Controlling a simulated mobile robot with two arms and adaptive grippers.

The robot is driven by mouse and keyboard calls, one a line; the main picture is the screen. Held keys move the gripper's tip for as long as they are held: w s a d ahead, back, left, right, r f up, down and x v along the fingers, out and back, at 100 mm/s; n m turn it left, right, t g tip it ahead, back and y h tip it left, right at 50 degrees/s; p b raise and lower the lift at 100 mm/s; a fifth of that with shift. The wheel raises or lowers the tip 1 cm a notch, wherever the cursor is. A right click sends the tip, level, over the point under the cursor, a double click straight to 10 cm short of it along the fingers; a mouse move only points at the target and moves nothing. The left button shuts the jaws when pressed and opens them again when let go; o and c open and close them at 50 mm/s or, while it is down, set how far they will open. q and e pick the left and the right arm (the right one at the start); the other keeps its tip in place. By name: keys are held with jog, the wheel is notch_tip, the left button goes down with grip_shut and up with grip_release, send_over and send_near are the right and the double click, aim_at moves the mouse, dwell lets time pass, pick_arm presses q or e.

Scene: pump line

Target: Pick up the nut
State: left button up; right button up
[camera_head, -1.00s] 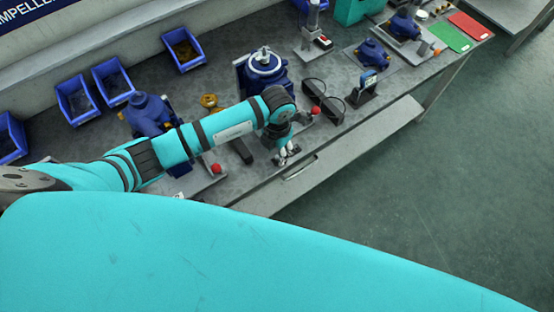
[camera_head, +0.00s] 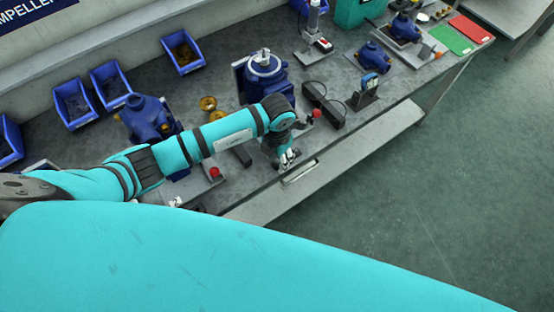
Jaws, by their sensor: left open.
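I cannot make out a nut for certain in the head view. A blue bin (camera_head: 183,67) at the back of the bench holds small brass-coloured parts, too small to identify. My left gripper (camera_head: 288,160) is above the front edge of the bench, pointing down, with its jaws open. It is small in the picture, and what lies right under it is hidden. My right gripper is out of view.
Blue pump housings stand on the grey bench, one (camera_head: 148,118) left of my arm and one (camera_head: 264,76) behind it. A red ball knob (camera_head: 316,112) is near my wrist. Other blue bins (camera_head: 74,102) stand at the back left. Green (camera_head: 452,40) and red (camera_head: 471,29) mats lie far right.

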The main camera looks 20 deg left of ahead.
pick_arm(q)
grip_shut()
dwell(0.4)
